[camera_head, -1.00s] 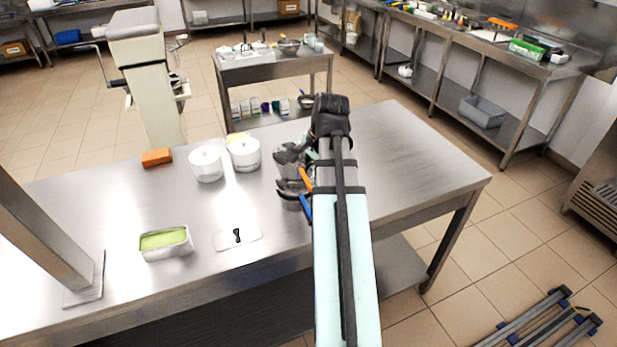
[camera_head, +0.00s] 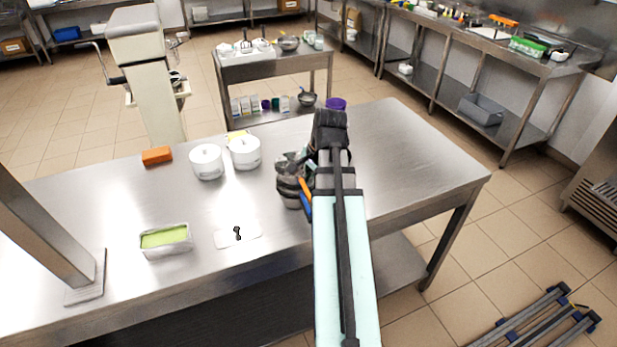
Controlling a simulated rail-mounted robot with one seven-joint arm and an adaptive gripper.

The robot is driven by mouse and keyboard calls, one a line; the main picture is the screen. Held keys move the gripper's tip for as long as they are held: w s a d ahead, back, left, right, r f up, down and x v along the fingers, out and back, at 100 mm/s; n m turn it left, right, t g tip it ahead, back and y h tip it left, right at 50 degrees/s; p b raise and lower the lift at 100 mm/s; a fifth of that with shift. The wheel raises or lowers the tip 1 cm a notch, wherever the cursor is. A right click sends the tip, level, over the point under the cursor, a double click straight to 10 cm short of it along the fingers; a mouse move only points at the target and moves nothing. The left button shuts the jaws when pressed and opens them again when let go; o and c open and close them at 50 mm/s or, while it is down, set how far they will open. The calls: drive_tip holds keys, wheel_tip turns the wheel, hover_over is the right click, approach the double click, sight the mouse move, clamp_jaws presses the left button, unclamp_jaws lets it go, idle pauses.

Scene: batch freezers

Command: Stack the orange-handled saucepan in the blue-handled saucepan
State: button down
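The orange-handled saucepan shows mainly as its orange handle (camera_head: 306,189), with part of a metal body beside my arm. The blue-handled saucepan, with its blue handle (camera_head: 306,206), is just below it in the picture, on the steel table. The two handles lie close together, and the pans overlap; I cannot tell whether one sits fully inside the other. My gripper (camera_head: 289,166) is at the upper side of the pans, dark and partly hidden by my arm. Its fingertips are too unclear to tell whether they hold the orange-handled saucepan.
Two white lidded pots (camera_head: 206,162) stand left of the pans, with an orange block (camera_head: 157,156) farther left. The steel table (camera_head: 430,170) is clear at right.

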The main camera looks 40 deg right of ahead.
drive_tip(key=shift+f, duration=0.1)
drive_tip(key=c, duration=1.3)
unclamp_jaws()
drive_tip(key=shift+r, duration=0.9)
drive_tip(key=b+v, duration=0.2)
drive_tip(key=v, duration=0.9)
drive_tip(key=shift+s+r, duration=0.15)
drive_tip(key=shift+r, duration=0.05)
